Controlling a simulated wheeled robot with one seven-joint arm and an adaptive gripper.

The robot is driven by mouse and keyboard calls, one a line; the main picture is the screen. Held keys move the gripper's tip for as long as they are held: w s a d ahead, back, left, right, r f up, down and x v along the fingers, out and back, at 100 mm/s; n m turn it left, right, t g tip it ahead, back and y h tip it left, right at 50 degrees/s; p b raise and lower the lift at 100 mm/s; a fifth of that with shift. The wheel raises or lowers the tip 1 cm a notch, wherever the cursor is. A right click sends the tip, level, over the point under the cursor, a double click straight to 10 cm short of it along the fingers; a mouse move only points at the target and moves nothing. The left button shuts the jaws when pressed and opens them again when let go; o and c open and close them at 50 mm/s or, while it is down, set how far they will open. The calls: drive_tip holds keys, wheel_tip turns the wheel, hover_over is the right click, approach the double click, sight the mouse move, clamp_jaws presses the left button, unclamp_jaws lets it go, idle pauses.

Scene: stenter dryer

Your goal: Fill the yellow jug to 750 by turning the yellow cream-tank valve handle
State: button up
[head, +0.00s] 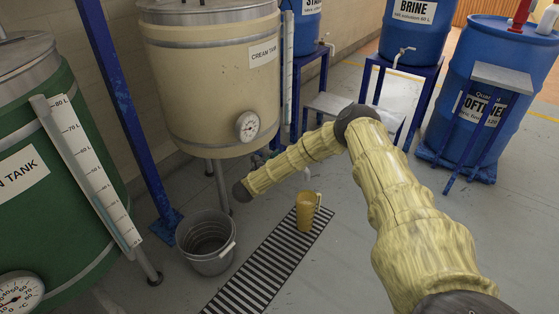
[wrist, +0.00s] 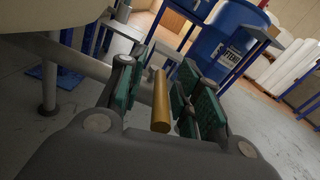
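The yellow jug (head: 305,214) stands upright on a striped floor grate, below a small spout, with its handle to the right. Its fill level and marks are too small to read. The cream tank (head: 205,85) stands behind it, labelled "CREAM TANK". In the wrist view, a yellow bar, which looks like the valve handle (wrist: 160,104), lies between the green-padded fingers of my gripper (wrist: 158,95). The fingers are apart, with a gap visible on each side of the bar. In the head view my arm hides the valve handle and most of my gripper.
A grey bucket (head: 207,264) stands left of the grate (head: 262,268). A blue post (head: 125,115) and a green tank (head: 62,220) are at left. Blue barrels (head: 475,85) stand at the back right. Open floor lies right of the grate.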

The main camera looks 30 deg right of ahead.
clamp_jaws()
idle(0.8)
